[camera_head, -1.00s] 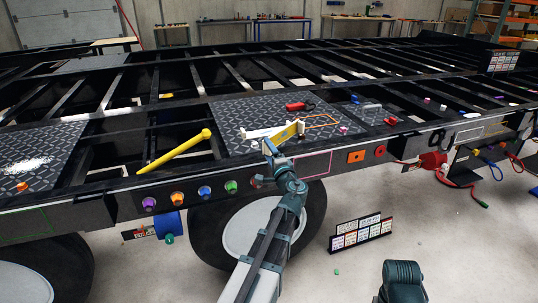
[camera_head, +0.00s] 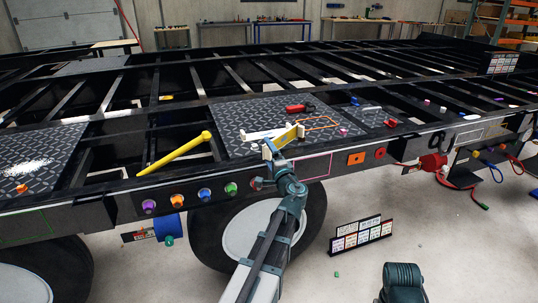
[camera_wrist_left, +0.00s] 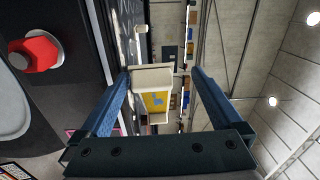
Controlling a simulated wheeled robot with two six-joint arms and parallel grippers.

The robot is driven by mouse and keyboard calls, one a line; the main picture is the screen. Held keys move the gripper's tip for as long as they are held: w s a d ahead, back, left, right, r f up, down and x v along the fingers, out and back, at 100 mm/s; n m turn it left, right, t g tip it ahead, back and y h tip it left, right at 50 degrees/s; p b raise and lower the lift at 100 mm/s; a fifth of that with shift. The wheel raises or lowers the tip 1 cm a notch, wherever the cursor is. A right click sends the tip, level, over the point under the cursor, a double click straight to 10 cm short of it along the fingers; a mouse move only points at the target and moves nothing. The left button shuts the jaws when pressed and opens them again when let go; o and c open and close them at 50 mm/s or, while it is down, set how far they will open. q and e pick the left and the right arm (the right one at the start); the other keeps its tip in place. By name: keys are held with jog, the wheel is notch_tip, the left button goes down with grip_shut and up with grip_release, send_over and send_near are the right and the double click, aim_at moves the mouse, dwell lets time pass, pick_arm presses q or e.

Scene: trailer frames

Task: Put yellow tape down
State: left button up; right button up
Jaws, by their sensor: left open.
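The yellow tape (camera_head: 287,138) is a small yellow piece on the dark diamond-plate panel (camera_head: 236,116), near the trailer's front edge. A white piece (camera_head: 254,136) lies next to it. My left gripper (camera_head: 271,147) is right at the yellow tape's near end, its arm rising from below. In the left wrist view the fingers of my left gripper (camera_wrist_left: 160,75) stand apart. A yellow face with a blue mark (camera_wrist_left: 155,101) and a cream border shows between them, with a visible gap on the right.
A long yellow rod (camera_head: 178,154) lies across the frame left of the plate. Red (camera_head: 299,108) and orange (camera_head: 318,122) items lie behind the tape. Coloured knobs (camera_head: 204,194) line the trailer's side. Open gaps lie between the frame bars.

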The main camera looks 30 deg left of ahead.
pick_arm(q)
jog(key=b+v, duration=0.1)
jog(key=v, duration=1.1)
pick_arm(e)
jog(key=shift+f, duration=0.25)
